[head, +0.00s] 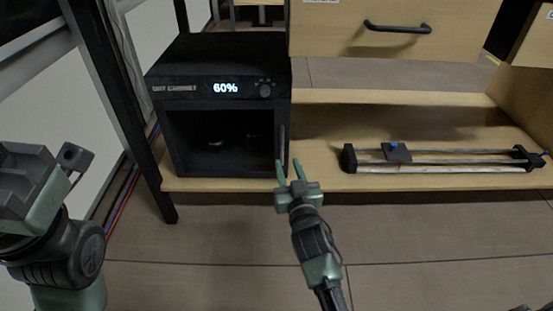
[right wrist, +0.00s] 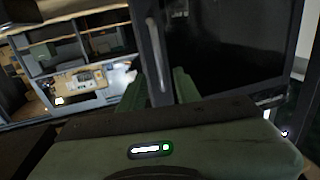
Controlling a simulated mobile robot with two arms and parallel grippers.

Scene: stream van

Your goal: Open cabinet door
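The black dry cabinet (head: 222,105) stands on the left of the wooden shelf, its display reading 60%. Its dark glass door looks shut, with some small dark objects dimly visible behind it. The vertical door handle (head: 283,143) is at the door's right edge. My right gripper (head: 290,168) is open in front of the lower end of that handle. In the right wrist view the handle (right wrist: 157,55) runs down between the two green fingers (right wrist: 162,88); I cannot tell whether they touch it. My left gripper (head: 38,188) is at the far left, its fingers unclear.
A camera slider (head: 445,156) lies on the shelf to the right. A wooden drawer (head: 390,28) with a black handle hangs above. A black table leg (head: 120,100) stands close left of the cabinet. The tiled floor (head: 200,260) in front is clear.

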